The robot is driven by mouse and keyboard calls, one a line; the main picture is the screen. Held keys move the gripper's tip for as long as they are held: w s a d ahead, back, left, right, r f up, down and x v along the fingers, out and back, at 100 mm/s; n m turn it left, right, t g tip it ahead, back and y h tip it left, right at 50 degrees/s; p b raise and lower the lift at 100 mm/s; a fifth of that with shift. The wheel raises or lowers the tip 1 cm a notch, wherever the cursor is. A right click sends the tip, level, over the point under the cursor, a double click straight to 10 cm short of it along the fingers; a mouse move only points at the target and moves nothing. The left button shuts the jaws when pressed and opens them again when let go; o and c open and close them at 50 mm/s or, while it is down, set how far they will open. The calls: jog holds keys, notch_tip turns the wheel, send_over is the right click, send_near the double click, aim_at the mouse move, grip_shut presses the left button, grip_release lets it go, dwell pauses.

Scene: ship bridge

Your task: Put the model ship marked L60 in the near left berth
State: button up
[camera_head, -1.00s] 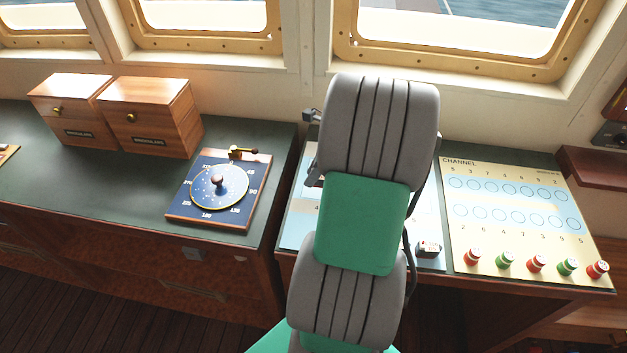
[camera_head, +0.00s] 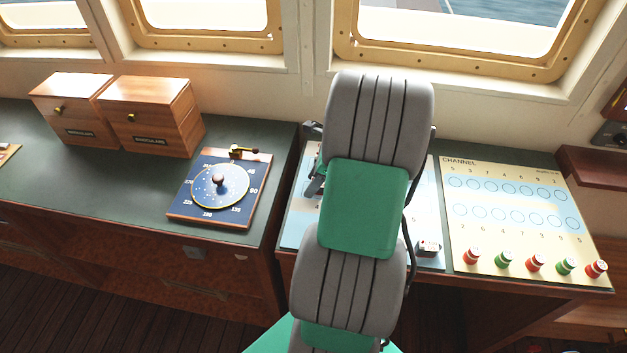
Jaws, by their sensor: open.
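A pale blue and cream chart board (camera_head: 296,225) lies on the right-hand desk, mostly hidden behind my arm. A small dark model ship with a light top (camera_head: 428,249) sits at the board's near right corner; its marking is too small to read. My gripper (camera_head: 314,157) shows only in part at the left edge of my arm, over the far left part of the board. Its two dark fingers look apart, one farther back and one nearer. I see nothing between them. The near left berth and any other ships are hidden or cannot be made out.
A board marked CHANNEL (camera_head: 510,210) lies to the right, with several red and green buoys (camera_head: 535,262) along its near edge. A blue dial board (camera_head: 220,188) and two wooden boxes (camera_head: 150,115) stand on the left desk. A gap separates the desks.

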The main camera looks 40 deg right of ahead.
jog(key=v, duration=1.2)
jog(key=w+a+r+n+h, duration=0.1)
jog(key=w+a+r+n, duration=0.1)
jog(key=a+n, duration=0.55)
jog(key=w+a+r+n, duration=0.1)
jog(key=w+a+n, duration=0.3)
jog(key=a, duration=0.6)
jog(key=s+a+n+h, duration=0.1)
jog(key=s+a+n, duration=0.6)
jog(key=a+n, duration=0.5)
jog(key=n, duration=0.5)
jog(key=shift+a+t+h, duration=0.35)
jog(key=shift+t+h, duration=0.05)
jog(key=shift+s, duration=0.1)
jog(key=shift+c, duration=0.6)
